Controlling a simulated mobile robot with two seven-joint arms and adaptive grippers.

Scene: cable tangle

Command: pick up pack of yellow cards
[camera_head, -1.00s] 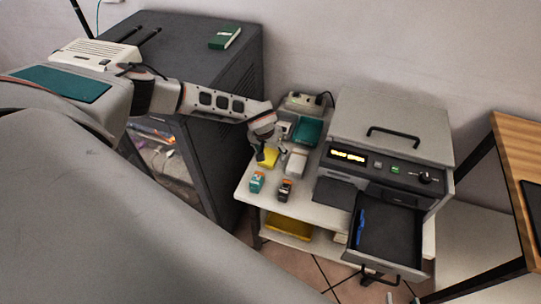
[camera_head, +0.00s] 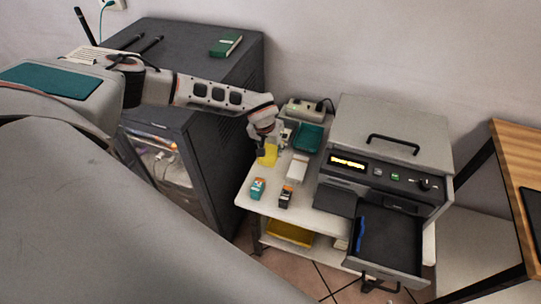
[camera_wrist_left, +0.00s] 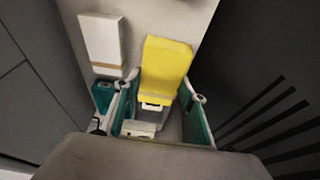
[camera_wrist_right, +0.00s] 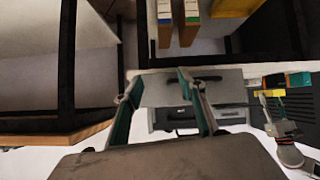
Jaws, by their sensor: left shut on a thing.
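The pack of yellow cards (camera_head: 268,157) is at the left of the white cart top in the head view. My left gripper (camera_head: 266,141) is above it, shut on it. In the left wrist view the yellow pack (camera_wrist_left: 165,70) stands between the two teal-padded fingers (camera_wrist_left: 160,105). Whether its lower end touches the cart cannot be told. My right gripper (camera_wrist_right: 157,82) shows only in its own wrist view; its fingers are apart with nothing between them.
A white box (camera_head: 298,168), an orange-and-teal box (camera_head: 258,188), a dark-and-orange box (camera_head: 286,196) and a teal tray (camera_head: 309,138) are on the cart (camera_head: 270,206). A grey machine with an open drawer (camera_head: 390,242) stands right; a dark cabinet (camera_head: 220,120) stands left.

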